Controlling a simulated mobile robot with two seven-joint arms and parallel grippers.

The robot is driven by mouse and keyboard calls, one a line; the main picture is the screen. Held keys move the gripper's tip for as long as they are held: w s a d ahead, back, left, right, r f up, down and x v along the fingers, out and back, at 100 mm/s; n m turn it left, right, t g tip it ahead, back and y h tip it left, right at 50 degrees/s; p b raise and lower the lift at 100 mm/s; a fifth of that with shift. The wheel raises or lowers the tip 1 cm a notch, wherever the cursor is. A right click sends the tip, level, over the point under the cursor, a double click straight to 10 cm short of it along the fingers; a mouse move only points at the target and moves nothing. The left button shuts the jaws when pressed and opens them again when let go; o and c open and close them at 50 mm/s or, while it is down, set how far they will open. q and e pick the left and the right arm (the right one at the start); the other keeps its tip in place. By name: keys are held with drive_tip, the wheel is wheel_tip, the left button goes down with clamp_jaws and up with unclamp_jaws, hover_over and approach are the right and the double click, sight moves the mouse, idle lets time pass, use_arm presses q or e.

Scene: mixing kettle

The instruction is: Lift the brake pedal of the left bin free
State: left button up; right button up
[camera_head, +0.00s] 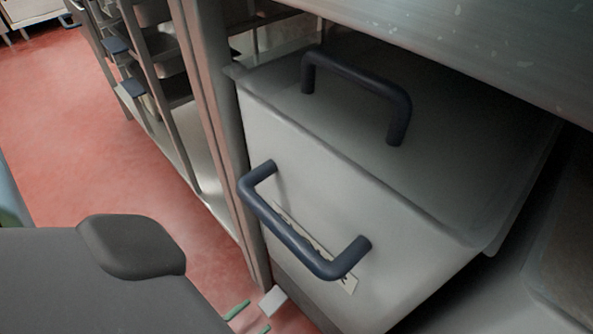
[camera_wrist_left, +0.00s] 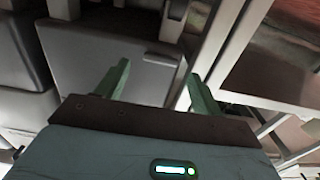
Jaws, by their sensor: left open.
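The left bin (camera_head: 300,155) is a grey box with a lid under the counter. It has one dark blue handle (camera_head: 360,82) on its lid and another (camera_head: 290,232) on its front. A small light-grey tab, which looks like the brake pedal (camera_head: 273,301), sticks out low at the bin's front. My left gripper (camera_head: 252,318) is open, its green fingertips just left of and below the tab, with no contact that I can make out. In the left wrist view its fingers (camera_wrist_left: 156,88) are apart with nothing between them. My right gripper is not in view.
A metal counter (camera_head: 480,40) overhangs the bin. A metal post (camera_head: 215,130) stands close to the bin's left side, with a rack of trays (camera_head: 150,60) behind it. The red floor (camera_head: 90,130) on the left is clear.

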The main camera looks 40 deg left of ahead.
sight(267, 306)
use_arm(q)
drive_tip(key=shift+w, duration=0.35)
drive_tip(key=w, duration=0.4)
drive_tip(key=shift+w+d, duration=0.1)
drive_tip(key=shift+d, duration=0.1)
drive_tip(key=shift+w, duration=0.35)
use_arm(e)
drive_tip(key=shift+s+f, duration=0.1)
use_arm(q)
drive_tip(key=shift+w, duration=0.2)
drive_tip(key=shift+w, duration=0.8)
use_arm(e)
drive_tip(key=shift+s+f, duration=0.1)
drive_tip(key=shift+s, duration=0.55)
